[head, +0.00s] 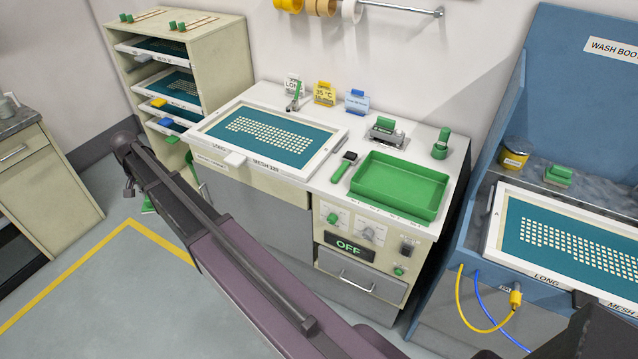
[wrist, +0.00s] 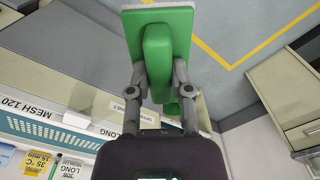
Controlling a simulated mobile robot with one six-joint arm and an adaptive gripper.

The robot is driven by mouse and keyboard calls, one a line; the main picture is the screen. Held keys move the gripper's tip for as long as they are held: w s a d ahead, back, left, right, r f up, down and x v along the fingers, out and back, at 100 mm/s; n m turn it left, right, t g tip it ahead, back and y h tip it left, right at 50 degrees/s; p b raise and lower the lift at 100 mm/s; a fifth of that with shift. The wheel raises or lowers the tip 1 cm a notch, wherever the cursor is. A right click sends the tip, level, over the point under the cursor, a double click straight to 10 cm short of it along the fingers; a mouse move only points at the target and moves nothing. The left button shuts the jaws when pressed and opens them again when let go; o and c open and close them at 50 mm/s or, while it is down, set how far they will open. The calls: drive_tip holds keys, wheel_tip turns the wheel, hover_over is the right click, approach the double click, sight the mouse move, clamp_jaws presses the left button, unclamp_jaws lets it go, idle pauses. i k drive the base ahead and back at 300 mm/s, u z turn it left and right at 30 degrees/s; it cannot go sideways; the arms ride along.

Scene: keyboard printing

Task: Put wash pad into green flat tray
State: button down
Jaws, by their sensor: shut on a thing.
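My gripper (wrist: 160,74) is shut on the wash pad (wrist: 182,30), a green block with a raised green grip and a pale edge along its far side. The fingers close on both sides of the grip. The pad is held in the air, with floor behind it in the wrist view. In the head view my arm crosses the left half, and I cannot make out the gripper or the held pad clearly. The green flat tray (head: 398,187) sits on the right part of the middle cabinet's top, apart from the gripper. It looks empty.
A white-framed screen (head: 318,143) lies left of the tray. The blue wash booth (head: 567,70) on the right holds another screen and a similar green pad (head: 558,176). A screen rack (head: 210,60) stands at back left.

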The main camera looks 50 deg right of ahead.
sight(399, 186)
drive_tip(key=z, duration=0.05)
drive_tip(key=k, duration=1.45)
drive_tip(key=z, duration=1.3)
drive_tip(key=i, duration=0.9)
